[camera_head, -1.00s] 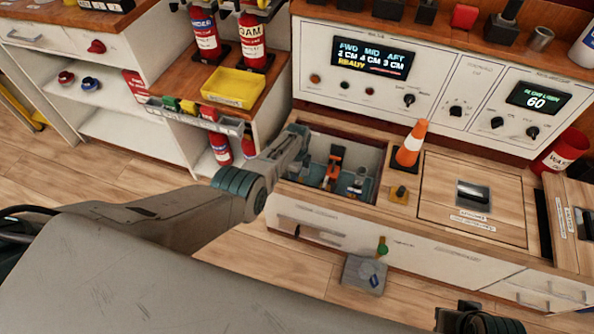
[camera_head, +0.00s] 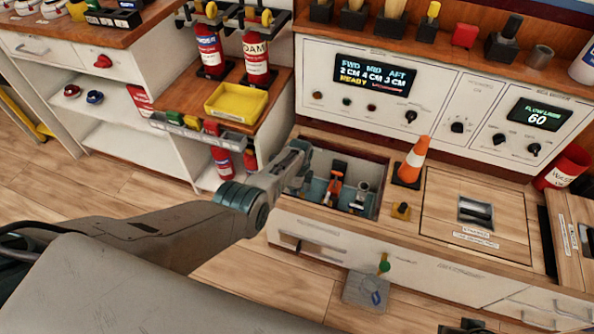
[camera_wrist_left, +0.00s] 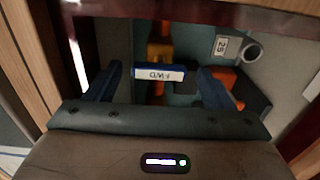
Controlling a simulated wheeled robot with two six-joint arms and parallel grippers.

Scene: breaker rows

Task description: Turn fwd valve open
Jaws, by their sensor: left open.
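The fwd valve shows in the left wrist view as a blue handle (camera_wrist_left: 160,72) with a white FWD label, over orange and yellow pipe parts. My left gripper (camera_wrist_left: 157,84) is open, with one dark blue finger on each side of the handle. I see no clear contact between the fingers and the handle. In the head view my left gripper (camera_head: 296,180) reaches down into the left end of the open compartment (camera_head: 380,168) and hides the fwd valve. An orange-handled fitting (camera_head: 336,182) stands to its right. My right gripper is not clearly shown.
The panel display (camera_head: 374,74) behind reads FWD 2 CM and READY. The compartment walls stand close around my left gripper.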

